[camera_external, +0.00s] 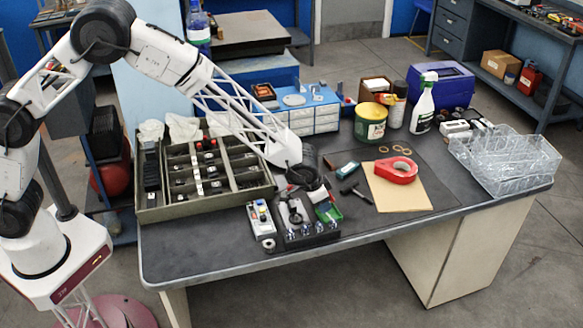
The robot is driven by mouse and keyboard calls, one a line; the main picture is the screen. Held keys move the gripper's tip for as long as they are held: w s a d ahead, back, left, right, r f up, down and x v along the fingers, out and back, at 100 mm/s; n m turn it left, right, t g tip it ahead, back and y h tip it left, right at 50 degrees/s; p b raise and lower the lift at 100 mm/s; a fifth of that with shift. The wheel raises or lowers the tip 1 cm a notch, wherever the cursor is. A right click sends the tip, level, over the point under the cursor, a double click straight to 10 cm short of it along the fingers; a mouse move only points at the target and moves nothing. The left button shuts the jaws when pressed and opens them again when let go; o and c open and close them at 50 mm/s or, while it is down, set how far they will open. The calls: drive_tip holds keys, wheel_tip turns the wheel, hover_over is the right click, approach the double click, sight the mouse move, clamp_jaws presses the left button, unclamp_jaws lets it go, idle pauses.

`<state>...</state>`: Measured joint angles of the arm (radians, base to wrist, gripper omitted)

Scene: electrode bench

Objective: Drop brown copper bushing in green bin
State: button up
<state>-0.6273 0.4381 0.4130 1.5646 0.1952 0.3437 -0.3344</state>
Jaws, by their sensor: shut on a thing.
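My gripper (318,194) is low over the front middle of the bench, at the end of the white lattice arm. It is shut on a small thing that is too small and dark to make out. I cannot pick out a brown copper bushing anywhere in this view. A small green open bin (329,213) sits just below and to the right of my gripper, at the right of the black fixture. My gripper is very close to this bin; I cannot tell whether it is above or behind it.
A black fixture (300,236) with shiny knobs and a grey meter (262,220) stand near the front edge. A compartment tray (215,203) is at left. Clear trays (505,160) stand far right.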

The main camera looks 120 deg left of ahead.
drive_tip(key=shift+f, duration=0.45)
idle(0.4)
drive_tip(key=o, duration=1)
drive_tip(key=shift+o, duration=0.2)
drive_tip(key=shift+r, duration=0.1)
drive_tip(key=v, duration=0.7)
drive_tip(key=shift+r, duration=0.35)
drive_tip(key=shift+s+d, duration=0.1)
drive_tip(key=shift+r, duration=2.45)
